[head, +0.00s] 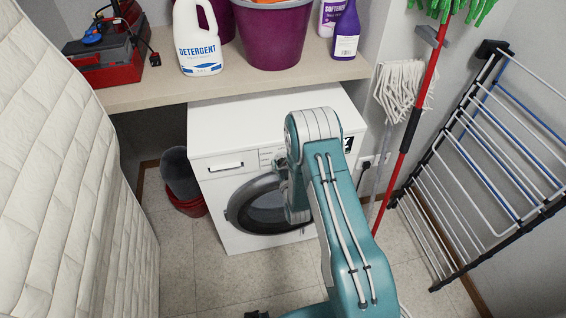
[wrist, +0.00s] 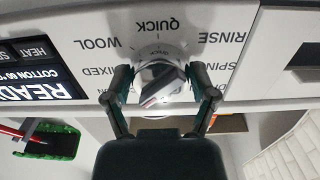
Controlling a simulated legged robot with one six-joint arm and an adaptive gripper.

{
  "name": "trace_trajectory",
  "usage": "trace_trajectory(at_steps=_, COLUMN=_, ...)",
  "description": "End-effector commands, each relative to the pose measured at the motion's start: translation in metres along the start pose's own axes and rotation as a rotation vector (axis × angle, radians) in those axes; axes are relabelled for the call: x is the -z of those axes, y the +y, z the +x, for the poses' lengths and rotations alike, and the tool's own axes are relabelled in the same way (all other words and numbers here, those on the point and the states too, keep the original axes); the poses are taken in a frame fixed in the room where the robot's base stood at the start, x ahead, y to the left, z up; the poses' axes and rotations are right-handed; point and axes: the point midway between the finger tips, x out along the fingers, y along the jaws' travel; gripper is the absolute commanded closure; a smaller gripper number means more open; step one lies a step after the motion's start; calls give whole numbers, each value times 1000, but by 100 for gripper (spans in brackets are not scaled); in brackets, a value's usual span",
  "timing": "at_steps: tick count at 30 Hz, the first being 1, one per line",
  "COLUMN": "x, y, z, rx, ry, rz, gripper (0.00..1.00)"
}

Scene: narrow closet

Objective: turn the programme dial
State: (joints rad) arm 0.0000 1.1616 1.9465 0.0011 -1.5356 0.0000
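The white washing machine (head: 225,140) stands under the shelf in the head view, its round door (head: 262,205) closed. My arm hides the dial there. In the wrist view, which is upside down, the silver programme dial (wrist: 160,82) sits on the white panel, ringed by labels including QUICK, WOOL, RINSE and MIXED. My gripper (wrist: 160,76) is open, with one finger on each side of the dial. Small gaps seem to show between the fingertips and the knob; I cannot tell for certain whether either touches. The lit display (wrist: 40,75) reads READY and COTTON 60.
A shelf (head: 150,92) above the machine holds a detergent bottle (head: 197,40), a purple tub (head: 272,35) and a red toolbox (head: 105,60). A mop (head: 402,85) and a drying rack (head: 480,150) stand at right. A quilted mattress (head: 60,170) crowds the left.

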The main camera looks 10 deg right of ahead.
Motion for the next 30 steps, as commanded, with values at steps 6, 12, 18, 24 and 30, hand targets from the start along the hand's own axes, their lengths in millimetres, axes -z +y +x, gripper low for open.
trace_trajectory(at_steps=6, x=1, y=-1, z=2, rx=2, ry=3, rz=-2, gripper=73)
trace_trajectory(at_steps=12, x=1, y=-1, z=2, rx=2, ry=4, rz=-41, gripper=73)
trace_trajectory(at_steps=18, x=2, y=0, z=2, rx=2, ry=5, rz=-151, gripper=73)
trace_trajectory(at_steps=24, x=2, y=0, z=3, rx=2, ry=6, rz=-316, gripper=73)
trace_trajectory(at_steps=30, x=2, y=0, z=3, rx=2, ry=7, rz=-488, gripper=73)
